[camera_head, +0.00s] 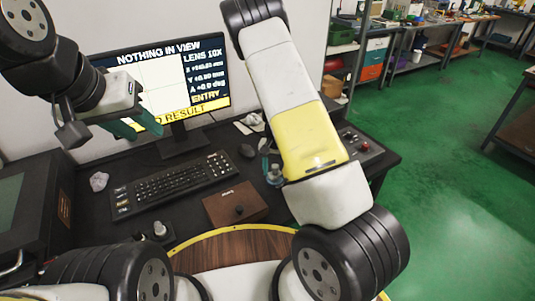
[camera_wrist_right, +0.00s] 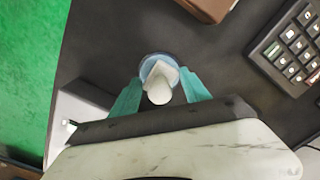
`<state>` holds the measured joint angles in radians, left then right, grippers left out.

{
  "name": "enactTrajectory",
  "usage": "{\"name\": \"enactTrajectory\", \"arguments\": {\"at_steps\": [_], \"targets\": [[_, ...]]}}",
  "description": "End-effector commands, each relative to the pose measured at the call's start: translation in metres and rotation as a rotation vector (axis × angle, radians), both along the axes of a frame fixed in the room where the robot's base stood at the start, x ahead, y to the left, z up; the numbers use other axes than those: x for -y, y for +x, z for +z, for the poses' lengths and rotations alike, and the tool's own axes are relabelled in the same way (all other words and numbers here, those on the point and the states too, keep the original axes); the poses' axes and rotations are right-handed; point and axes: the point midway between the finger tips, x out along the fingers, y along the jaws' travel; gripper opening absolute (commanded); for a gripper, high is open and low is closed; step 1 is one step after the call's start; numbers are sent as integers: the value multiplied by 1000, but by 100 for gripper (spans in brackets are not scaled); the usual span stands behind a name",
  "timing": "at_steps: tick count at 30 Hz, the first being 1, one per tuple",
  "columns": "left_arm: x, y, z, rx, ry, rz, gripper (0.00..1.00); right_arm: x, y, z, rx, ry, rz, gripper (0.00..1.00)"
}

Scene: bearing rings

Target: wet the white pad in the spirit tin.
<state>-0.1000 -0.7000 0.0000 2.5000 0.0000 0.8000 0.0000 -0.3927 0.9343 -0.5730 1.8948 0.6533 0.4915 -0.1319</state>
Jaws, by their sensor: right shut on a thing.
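In the right wrist view, the white pad (camera_wrist_right: 160,88) is between the teal fingers of my right gripper (camera_wrist_right: 161,84), which is shut on it. A round pale-blue rim, apparently the spirit tin (camera_wrist_right: 146,66), shows around and behind the pad; I cannot tell whether the pad touches it. In the head view, a small blue-grey round thing (camera_head: 274,178) shows beside my yellow and white right arm, which hides most of that gripper. My left gripper (camera_head: 134,125) is raised in front of the monitor, its teal fingers apart and nothing visible between them.
The monitor (camera_head: 165,85) reads "NOTHING IN VIEW". A control box with a red button (camera_head: 365,146) is at the right.

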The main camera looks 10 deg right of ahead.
Motion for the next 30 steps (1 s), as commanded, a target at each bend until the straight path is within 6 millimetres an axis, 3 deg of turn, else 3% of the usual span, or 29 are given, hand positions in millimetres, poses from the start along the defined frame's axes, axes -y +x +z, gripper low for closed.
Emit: {"name": "enactTrajectory", "arguments": {"at_steps": [30], "targets": [[0, 0, 0, 0, 0, 0, 36, 0, 0, -8, 0, 0, -1, 22]]}}
